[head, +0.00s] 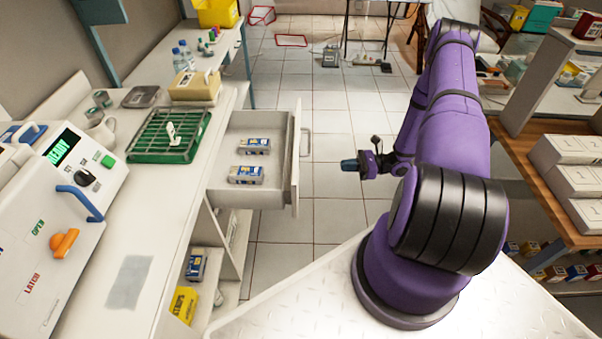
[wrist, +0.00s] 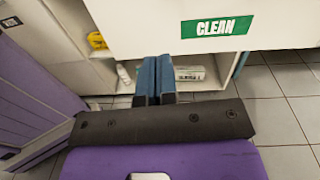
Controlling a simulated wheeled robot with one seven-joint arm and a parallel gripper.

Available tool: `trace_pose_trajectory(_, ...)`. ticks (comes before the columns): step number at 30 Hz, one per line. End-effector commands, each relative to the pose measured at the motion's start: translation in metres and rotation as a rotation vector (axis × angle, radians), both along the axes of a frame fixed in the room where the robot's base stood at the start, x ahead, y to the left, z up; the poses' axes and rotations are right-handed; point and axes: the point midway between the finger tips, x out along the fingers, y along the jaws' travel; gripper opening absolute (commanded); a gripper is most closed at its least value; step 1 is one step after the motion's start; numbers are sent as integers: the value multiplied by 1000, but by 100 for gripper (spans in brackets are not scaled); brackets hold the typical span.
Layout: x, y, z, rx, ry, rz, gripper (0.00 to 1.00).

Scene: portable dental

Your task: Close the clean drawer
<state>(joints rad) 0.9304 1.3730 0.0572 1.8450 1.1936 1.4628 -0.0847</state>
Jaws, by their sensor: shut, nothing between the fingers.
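The clean drawer (head: 238,194) is pulled out from the white counter in the head view, with two blue-and-yellow boxes (head: 246,175) lying inside. Its front panel (head: 295,160) faces right and bears a handle (head: 306,142). In the wrist view a white panel with a green CLEAN label (wrist: 217,27) fills the top. My gripper (head: 350,165) is to the right of the drawer front, apart from it in the head view. Its blue fingers (wrist: 153,80) are together and empty, below the labelled panel in the wrist view.
A green rack (head: 168,137) and a sterilizer (head: 62,200) with a READY display stand on the counter. Open shelves below the drawer hold a box (head: 197,265) and a yellow bin (head: 184,303). A wooden shelf with white boxes (head: 565,165) stands at right. Tiled floor around the gripper is clear.

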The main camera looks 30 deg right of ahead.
Motion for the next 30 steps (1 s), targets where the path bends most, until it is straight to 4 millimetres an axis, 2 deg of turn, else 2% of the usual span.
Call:
trace_pose_trajectory(1, -4, 0, -9, 18, 7, -23, 0)
trace_pose_trajectory(4, -7, -1, -19, 36, 13, -50, 0)
trace_pose_trajectory(11, 0, 10, -22, 43, 14, -58, 0)
trace_pose_trajectory(30, 61, 101, -22, 43, 16, -56, 0)
